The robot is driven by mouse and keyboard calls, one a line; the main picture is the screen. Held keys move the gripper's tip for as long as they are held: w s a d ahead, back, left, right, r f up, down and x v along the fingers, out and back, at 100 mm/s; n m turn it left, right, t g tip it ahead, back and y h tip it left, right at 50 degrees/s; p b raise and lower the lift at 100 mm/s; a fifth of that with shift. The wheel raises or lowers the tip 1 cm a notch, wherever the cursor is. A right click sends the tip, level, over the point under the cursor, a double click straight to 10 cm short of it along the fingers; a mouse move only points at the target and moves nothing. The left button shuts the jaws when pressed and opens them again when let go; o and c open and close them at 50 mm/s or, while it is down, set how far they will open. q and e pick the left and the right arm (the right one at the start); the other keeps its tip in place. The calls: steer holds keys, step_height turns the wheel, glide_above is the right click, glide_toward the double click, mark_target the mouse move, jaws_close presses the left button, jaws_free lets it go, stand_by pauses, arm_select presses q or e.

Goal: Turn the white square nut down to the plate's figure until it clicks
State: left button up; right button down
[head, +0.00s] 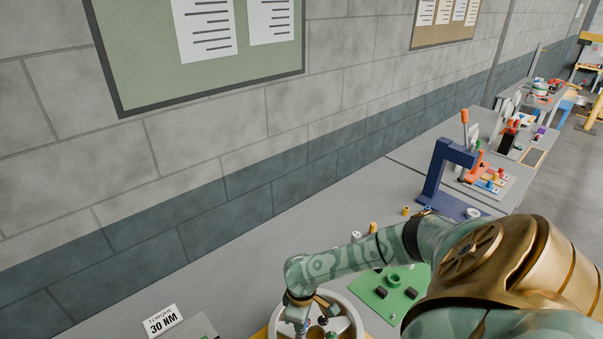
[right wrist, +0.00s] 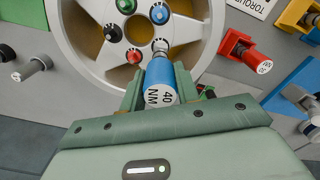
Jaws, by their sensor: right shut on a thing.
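My right gripper (right wrist: 158,88) is shut on a blue torque tool (right wrist: 160,75) marked 40 NM. The tool's far end points at the white nut (right wrist: 160,45) on the light wheel (right wrist: 190,62). It meets or nearly covers the nut, and I cannot tell whether it is seated. In the head view my right gripper (head: 302,322) is over the wheel (head: 351,312) at the bottom edge. The plate (head: 163,320) reads TORQUE 30 NM. It shows partly in the right wrist view (right wrist: 251,7). My left gripper is not in view.
Green, blue, black and red nuts (right wrist: 134,56) sit around the white one. A red tool (right wrist: 255,59) rests in a stand to the right. A green board (head: 396,290) lies beyond the wheel. A dark blue press frame (head: 437,175) stands farther along the bench by the wall.

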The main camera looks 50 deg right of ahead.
steer(key=shift+f, duration=0.45)
steer(key=c, duration=0.9)
jaws_free()
steer(key=shift+c, duration=0.2)
step_height(320, 180, up, 16)
steer(key=shift+r, duration=0.15)
